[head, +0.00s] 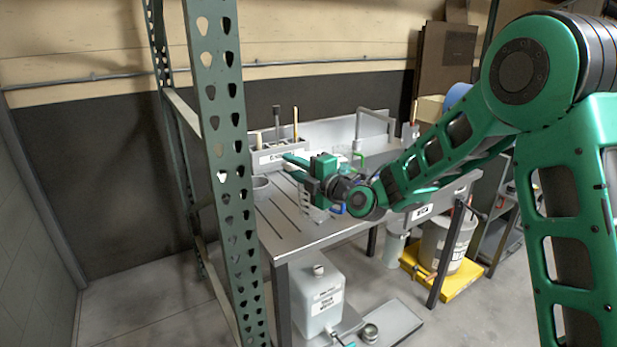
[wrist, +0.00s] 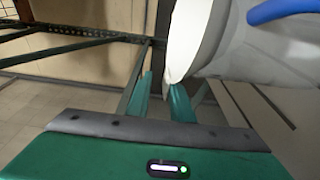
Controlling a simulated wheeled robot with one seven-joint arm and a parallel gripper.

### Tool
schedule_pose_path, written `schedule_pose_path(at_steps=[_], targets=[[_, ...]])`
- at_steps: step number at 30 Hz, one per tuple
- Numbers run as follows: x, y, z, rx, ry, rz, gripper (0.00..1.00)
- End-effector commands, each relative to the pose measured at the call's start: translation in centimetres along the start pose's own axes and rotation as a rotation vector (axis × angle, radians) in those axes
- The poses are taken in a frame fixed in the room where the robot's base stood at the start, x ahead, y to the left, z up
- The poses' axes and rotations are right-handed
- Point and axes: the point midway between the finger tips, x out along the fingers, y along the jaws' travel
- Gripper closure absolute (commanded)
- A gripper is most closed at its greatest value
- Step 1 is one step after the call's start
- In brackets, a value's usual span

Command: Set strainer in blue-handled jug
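My gripper (head: 294,168) reaches over the workbench from the right, its fingers pointing left. A white jug with a blue handle (wrist: 285,9) fills the upper right of the wrist view. In the head view a bit of blue handle (head: 338,208) shows below my wrist, and the jug is mostly hidden. I cannot make out the strainer for certain.
A grey round container (head: 260,184) stands on the left of the workbench (head: 290,240). A rack with upright tools (head: 270,157) and a green-handled vessel (head: 358,158) stand behind. A green perforated post (head: 228,150) rises in front at left. A large white canister (head: 318,300) stands below.

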Motion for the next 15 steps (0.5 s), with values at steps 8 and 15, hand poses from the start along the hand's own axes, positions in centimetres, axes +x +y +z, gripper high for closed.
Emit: schedule_pose_path(at_steps=[8, 15], targets=[[-5.5, -0.2, 0.2, 0.004, -0.005, -0.003, 0.80], [-9.8, -0.2, 0.2, 0.004, -0.004, -0.003, 0.80]])
